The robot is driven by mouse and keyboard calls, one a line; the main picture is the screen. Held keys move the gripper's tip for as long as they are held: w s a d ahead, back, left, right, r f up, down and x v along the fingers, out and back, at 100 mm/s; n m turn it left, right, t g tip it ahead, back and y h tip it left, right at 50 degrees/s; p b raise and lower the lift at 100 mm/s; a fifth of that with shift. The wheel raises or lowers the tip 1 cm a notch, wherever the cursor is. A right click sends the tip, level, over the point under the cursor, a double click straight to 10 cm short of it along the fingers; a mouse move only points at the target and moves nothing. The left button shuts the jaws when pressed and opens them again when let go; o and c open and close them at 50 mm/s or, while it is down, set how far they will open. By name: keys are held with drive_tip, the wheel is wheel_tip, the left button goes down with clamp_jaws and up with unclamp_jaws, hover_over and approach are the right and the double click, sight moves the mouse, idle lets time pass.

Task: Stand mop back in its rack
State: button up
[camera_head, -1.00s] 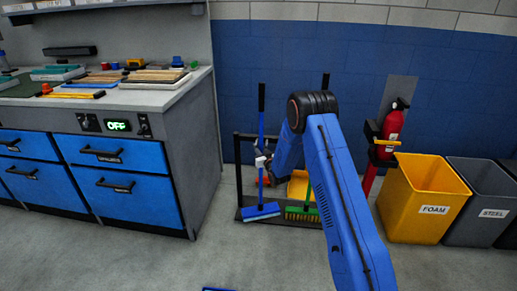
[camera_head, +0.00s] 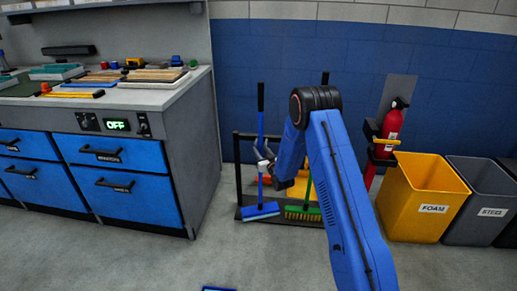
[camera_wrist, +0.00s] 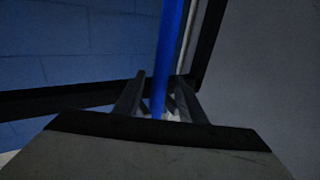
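The blue-handled mop (camera_head: 261,122) stands upright at the left of the low dark rack (camera_head: 238,160), its black grip at the top and its flat blue head (camera_head: 260,211) at the rack's base. My gripper (camera_head: 266,163) is at the lower part of its handle, partly hidden by my arm. In the wrist view the blue handle (camera_wrist: 169,45) runs between my two dark fingers (camera_wrist: 160,92). The fingers stand apart, with a gap visible beside the handle. Whether the head is fully seated in the rack cannot be told.
A green brush (camera_head: 302,213) stands in the rack to the right, partly behind my arm. A yellow FOAM bin (camera_head: 425,205), a grey STEEL bin (camera_head: 487,205) and a red extinguisher (camera_head: 391,128) are further right. A workbench (camera_head: 188,150) stands left.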

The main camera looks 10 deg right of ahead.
drive_tip(key=v, duration=0.8)
drive_tip(key=s+d+r+g+h, duration=0.2)
drive_tip(key=s+r+g, duration=0.15)
drive_tip(key=r, duration=0.85)
drive_tip(key=s+d+r+m+g+h, duration=0.1)
drive_tip(key=s+d+r+g, duration=0.15)
drive_tip(key=s+r, duration=0.95)
drive_tip(key=s+d+r+m+g, duration=0.1)
drive_tip(key=s+g, duration=0.6)
drive_tip(key=s, duration=4)
drive_tip(key=shift+d+r+h, duration=0.25)
drive_tip(key=shift+d+h, duration=0.15)
drive_tip(key=shift+w, duration=0.1)
